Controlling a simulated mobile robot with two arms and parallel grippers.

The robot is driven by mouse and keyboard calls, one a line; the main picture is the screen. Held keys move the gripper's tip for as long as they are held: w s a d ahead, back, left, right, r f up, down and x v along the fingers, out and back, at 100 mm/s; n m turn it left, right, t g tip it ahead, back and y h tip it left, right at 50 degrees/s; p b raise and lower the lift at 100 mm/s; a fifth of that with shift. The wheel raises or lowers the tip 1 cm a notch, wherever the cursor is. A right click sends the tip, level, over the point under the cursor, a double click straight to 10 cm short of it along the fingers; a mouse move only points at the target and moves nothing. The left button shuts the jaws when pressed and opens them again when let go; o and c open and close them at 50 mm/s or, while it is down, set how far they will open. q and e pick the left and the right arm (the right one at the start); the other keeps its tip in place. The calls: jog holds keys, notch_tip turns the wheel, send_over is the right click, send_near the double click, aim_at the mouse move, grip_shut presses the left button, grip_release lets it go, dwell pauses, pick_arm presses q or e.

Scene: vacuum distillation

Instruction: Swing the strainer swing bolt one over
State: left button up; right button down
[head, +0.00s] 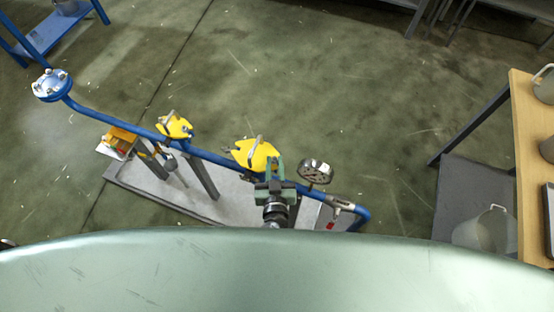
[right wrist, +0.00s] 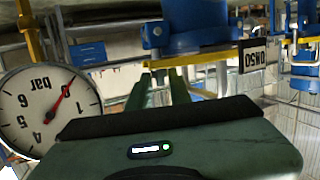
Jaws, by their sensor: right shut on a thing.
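A strainer with a yellow cover (head: 256,154) and a grey bar across its top sits on the blue pipe (head: 225,161) in the middle of the head view. My right gripper (head: 272,168) is at the cover's near right edge. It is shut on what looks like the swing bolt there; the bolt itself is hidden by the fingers. In the right wrist view the green fingers (right wrist: 161,88) reach toward a blue flanged body (right wrist: 195,25). My left gripper is not in view.
A round pressure gauge (head: 316,171) stands close right of my right gripper; it also shows in the right wrist view (right wrist: 48,108). A grey base plate (head: 150,194) lies below the pipe. A wooden bench (head: 522,120) with containers stands at right.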

jog(key=c, duration=1.5)
grip_release()
jog(key=shift+c, duration=0.2)
jog(key=v, duration=0.7)
jog(key=shift+s, duration=0.35)
